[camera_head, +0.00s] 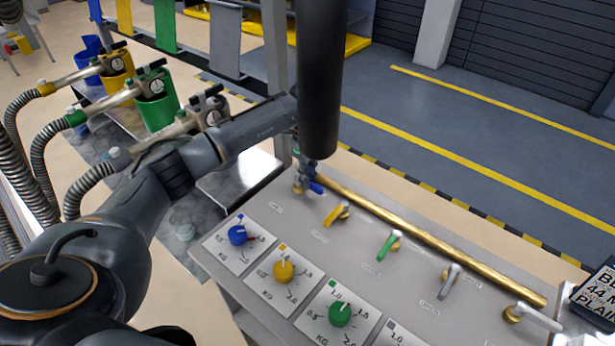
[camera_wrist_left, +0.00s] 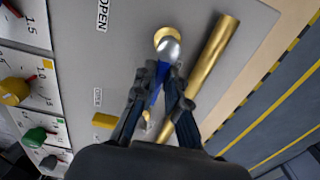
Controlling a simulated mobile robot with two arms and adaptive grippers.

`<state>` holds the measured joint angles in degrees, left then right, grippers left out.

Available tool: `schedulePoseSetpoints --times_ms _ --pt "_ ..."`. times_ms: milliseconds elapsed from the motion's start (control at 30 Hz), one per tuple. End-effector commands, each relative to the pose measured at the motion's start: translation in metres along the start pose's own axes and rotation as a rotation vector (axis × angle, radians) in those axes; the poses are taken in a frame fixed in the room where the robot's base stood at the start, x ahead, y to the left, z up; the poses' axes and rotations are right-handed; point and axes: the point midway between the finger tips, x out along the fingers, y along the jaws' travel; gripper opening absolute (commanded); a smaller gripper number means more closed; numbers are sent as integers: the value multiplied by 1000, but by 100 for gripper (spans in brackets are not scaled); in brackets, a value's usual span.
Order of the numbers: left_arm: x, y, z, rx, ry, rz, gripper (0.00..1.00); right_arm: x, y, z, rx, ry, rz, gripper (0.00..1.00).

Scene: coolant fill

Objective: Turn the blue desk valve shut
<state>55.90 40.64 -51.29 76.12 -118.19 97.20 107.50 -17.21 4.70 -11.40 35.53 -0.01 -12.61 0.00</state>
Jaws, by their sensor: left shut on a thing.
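The blue desk valve (camera_head: 316,187) is at the far left end of the row of valves on the grey desk panel. Its blue lever (camera_wrist_left: 154,92) and its round silver and brass fitting (camera_wrist_left: 168,45) show in the left wrist view. My left gripper (camera_head: 308,166) reaches down onto this valve from above. In the left wrist view, the left gripper's fingers (camera_wrist_left: 164,78) are shut on the blue lever, close to the silver fitting. The fingers hide part of the lever. My right gripper is not in view.
A brass pipe (camera_head: 430,235) runs behind the valves. A yellow valve (camera_head: 336,214), a green valve (camera_head: 387,246) and grey valves stand along it. Blue (camera_head: 237,235), yellow (camera_head: 284,270) and green (camera_head: 339,313) dials sit in front. A labelled black box (camera_head: 596,292) is at the right.

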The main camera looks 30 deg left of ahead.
Motion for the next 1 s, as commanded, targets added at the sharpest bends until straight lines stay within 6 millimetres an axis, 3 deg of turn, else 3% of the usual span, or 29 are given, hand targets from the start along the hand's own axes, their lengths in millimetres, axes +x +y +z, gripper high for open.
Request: schedulePoseSetpoints --times_ms 100,133,200,233,633,1000 --pt "-2 -1 1 -5 0 -6 0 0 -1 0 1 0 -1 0" --pt "-2 -1 1 -5 0 -6 18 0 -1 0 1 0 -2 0" --pt "-2 -1 1 -4 0 -6 32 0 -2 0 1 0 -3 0" --pt "-2 -1 1 -4 0 -5 35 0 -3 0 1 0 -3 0" --pt "-9 -1 0 -1 0 -4 35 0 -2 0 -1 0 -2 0" --pt "-83 -2 0 -1 0 -7 35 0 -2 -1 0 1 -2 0"
